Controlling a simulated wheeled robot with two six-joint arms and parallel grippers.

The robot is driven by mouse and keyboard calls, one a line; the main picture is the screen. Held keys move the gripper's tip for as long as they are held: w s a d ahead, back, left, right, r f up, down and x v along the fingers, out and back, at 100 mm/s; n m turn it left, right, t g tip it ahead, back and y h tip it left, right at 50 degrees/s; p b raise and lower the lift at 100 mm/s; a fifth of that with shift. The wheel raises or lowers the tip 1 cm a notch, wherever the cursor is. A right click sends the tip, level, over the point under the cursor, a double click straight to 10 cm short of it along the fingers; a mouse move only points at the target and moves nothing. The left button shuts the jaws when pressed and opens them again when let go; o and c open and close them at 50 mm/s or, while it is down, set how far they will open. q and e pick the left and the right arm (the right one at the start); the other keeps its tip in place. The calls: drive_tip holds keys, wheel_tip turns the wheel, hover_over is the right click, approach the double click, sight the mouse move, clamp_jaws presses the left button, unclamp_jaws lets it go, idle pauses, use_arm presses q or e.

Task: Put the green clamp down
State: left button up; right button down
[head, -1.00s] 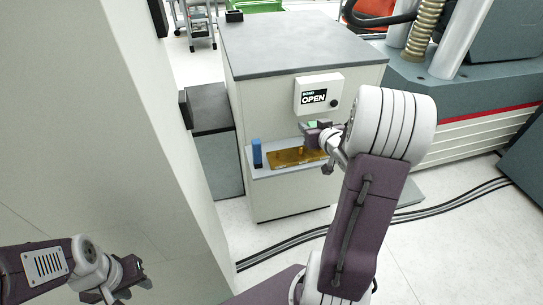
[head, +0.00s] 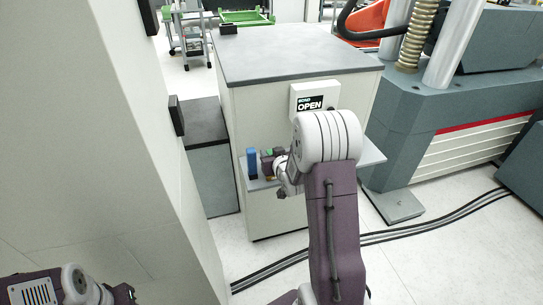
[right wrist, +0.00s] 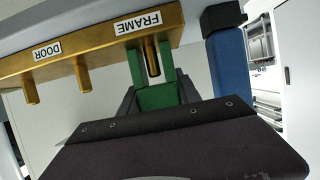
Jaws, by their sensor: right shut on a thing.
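The green clamp (right wrist: 158,97) sits between the fingers of my right gripper (right wrist: 157,92), which is shut on it. In the right wrist view its two green prongs lie either side of the brass peg under the FRAME label (right wrist: 139,23); I cannot tell whether it touches the peg. In the head view my right gripper (head: 267,163) is at the shelf (head: 370,152), just right of the blue block, with only a bit of green visible. My left gripper (head: 124,294) is at the bottom left, partly cut off.
The blue block (head: 252,163) with a dark top stands close beside the gripper; it also shows in the right wrist view (right wrist: 229,72). Behind the shelf is a white cabinet with an OPEN display (head: 312,103). A wall (head: 140,150) rises on the left.

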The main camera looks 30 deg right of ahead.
drive_tip(key=shift+r, duration=0.1)
drive_tip(key=shift+s, duration=0.1)
drive_tip(key=c, duration=0.9)
unclamp_jaws()
drive_tip(key=shift+o, duration=0.2)
